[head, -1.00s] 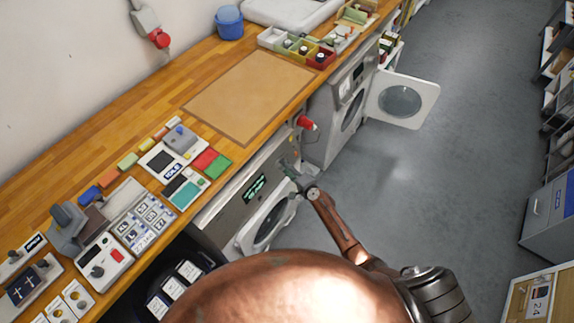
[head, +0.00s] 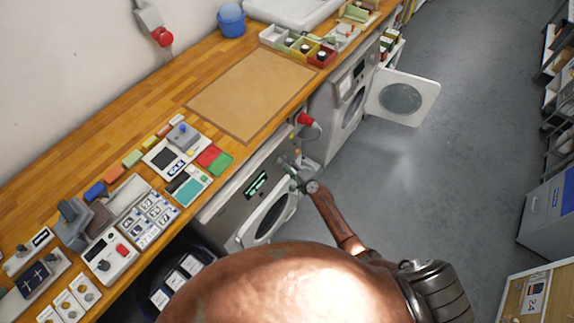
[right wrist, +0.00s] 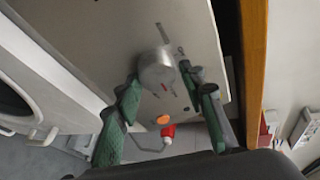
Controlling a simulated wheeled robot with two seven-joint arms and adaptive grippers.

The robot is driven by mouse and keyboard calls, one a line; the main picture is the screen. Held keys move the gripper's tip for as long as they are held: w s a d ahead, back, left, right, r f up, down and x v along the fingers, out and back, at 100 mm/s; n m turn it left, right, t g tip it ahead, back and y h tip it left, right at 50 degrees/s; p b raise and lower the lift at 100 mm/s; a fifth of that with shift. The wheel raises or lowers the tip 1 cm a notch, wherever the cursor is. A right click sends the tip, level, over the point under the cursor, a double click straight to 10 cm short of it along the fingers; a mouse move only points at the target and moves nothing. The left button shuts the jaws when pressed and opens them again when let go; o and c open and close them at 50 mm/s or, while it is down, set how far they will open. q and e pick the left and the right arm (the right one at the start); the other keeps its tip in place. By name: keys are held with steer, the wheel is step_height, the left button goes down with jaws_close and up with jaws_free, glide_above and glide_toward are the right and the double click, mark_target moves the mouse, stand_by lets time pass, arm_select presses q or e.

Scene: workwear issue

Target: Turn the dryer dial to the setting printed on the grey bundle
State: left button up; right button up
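The dryer (head: 232,207) is a grey front-loader under the counter, with a lit green display and a round door. Its silver round dial (right wrist: 157,70) shows on the pale panel in the right wrist view, with a red mark and short dark marks near it. My right gripper (right wrist: 160,80) is open, its two green fingers apart on either side of the dial. I cannot tell whether they touch it. In the head view the right gripper (head: 294,166) is at the dryer's panel and hides the dial. I cannot make out a grey bundle or its print. My left gripper is not in view.
An orange button (right wrist: 163,119) and a red plug (right wrist: 170,131) are near the dial. Another machine stands beyond with its door (head: 402,97) open. The counter (head: 160,92) holds several devices and a bare brown mat (head: 250,96). A dark basket (head: 208,256) holds white-labelled things.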

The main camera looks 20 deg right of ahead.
steer(key=shift+o, duration=1.4)
steer(key=shift+s+f, duration=0.1)
steer(key=shift+s, duration=0.15)
steer(key=v, duration=1.1)
steer(key=shift+s, duration=0.25)
steer(key=shift+d, duration=0.1)
